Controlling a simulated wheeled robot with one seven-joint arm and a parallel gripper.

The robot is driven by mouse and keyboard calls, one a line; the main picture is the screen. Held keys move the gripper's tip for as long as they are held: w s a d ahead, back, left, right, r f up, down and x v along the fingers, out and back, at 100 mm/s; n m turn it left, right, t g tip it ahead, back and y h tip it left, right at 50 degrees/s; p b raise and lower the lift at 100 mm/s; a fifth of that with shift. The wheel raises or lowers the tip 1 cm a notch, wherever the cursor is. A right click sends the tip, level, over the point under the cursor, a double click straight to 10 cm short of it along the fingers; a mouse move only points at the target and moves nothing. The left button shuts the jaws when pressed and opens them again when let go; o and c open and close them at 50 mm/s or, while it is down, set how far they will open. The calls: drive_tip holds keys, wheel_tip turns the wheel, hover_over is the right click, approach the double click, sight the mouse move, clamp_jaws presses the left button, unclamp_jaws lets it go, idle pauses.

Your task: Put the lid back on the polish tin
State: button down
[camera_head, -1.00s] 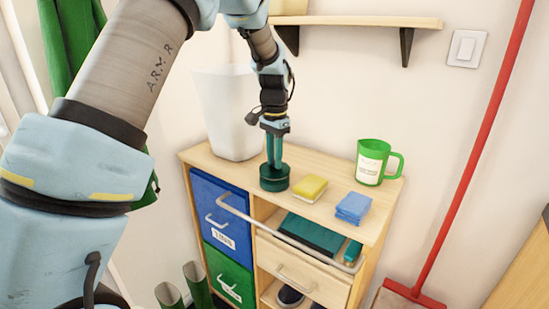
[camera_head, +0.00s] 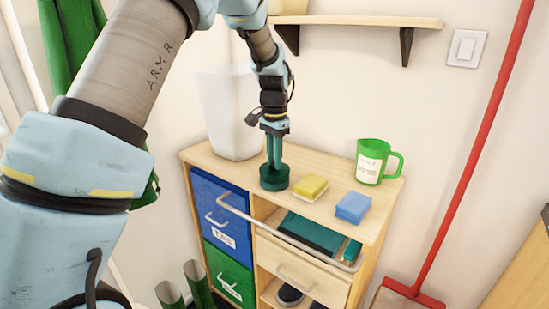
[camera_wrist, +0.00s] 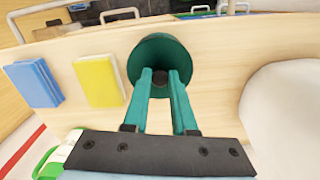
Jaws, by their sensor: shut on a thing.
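A dark green round tin (camera_head: 274,183) stands upright on the wooden cabinet top, near its front edge. My gripper (camera_head: 274,165) points straight down over it, with its teal fingers touching down at the top of the green shape. In the wrist view, the fingertips of my gripper (camera_wrist: 160,76) are closed on a small dark knob at the middle of the round green lid (camera_wrist: 160,48). The lid appears to sit on the tin, but the seam between them is too small to make out, so I cannot tell whether it is fully seated.
A yellow sponge (camera_head: 311,188) and a blue sponge (camera_head: 353,208) lie to the right of the tin. A green mug (camera_head: 372,162) stands behind them. A white bin (camera_head: 232,115) stands close behind on the left. A wall shelf (camera_head: 360,21) hangs above.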

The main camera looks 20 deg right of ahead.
idle(0.9)
drive_tip(key=shift+c, duration=0.8)
unclamp_jaws()
drive_tip(key=shift+r+p, duration=2.85)
drive_tip(key=shift+r, duration=0.65)
clamp_jaws()
